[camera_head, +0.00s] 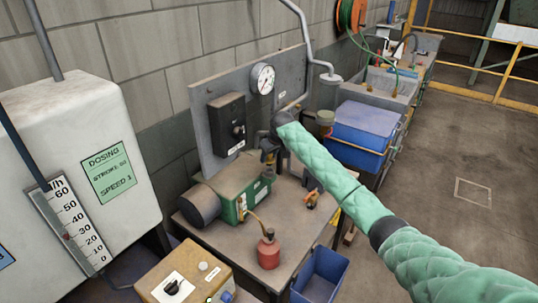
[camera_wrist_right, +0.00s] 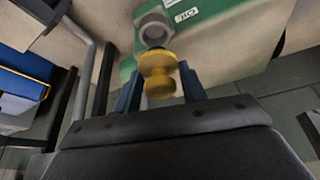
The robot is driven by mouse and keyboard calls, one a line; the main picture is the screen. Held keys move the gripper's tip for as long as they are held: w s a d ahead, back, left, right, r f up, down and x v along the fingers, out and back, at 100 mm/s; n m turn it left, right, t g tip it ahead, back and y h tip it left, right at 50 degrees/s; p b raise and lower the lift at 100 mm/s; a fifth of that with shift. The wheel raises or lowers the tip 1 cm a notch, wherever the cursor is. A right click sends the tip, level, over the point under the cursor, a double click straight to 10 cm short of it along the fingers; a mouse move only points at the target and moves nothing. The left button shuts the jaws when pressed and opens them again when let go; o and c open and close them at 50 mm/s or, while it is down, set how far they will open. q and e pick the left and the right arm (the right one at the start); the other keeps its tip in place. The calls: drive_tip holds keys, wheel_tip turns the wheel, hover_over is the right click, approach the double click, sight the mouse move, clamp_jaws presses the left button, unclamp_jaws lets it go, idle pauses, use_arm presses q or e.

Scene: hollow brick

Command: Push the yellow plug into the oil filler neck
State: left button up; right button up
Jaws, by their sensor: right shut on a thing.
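The yellow plug (camera_wrist_right: 158,78) sits between the two blue fingers of my right gripper (camera_wrist_right: 160,88) in the right wrist view. The gripper is shut on it. The oil filler neck (camera_wrist_right: 153,30) is a grey ring on the green housing with an OIL label (camera_wrist_right: 186,15). The plug's far end lies close to the ring's lower edge in that view; I cannot tell whether they touch. In the head view my right gripper (camera_head: 269,152) is above the green pump unit (camera_head: 238,185), at the end of the green-sleeved arm. The plug and neck are not clear there. My left gripper is not in view.
A red oil can (camera_head: 269,252) stands at the front of the bench (camera_head: 290,225). A grey panel (camera_head: 205,98) with a gauge (camera_head: 262,79) and black box (camera_head: 227,124) rises behind. A white dosing tank (camera_head: 85,130) is at left, blue bins (camera_head: 360,133) at right.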

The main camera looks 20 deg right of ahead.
drive_tip(key=shift+f+b, duration=0.45)
drive_tip(key=shift+f, duration=0.45)
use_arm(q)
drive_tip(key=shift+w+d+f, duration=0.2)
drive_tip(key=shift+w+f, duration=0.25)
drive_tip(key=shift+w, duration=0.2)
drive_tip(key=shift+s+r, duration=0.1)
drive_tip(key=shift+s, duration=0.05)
use_arm(e)
drive_tip(key=shift+s, duration=0.1)
use_arm(q)
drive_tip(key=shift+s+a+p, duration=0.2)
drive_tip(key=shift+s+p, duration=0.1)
drive_tip(key=shift+p, duration=0.05)
use_arm(e)
drive_tip(key=shift+f, duration=0.35)
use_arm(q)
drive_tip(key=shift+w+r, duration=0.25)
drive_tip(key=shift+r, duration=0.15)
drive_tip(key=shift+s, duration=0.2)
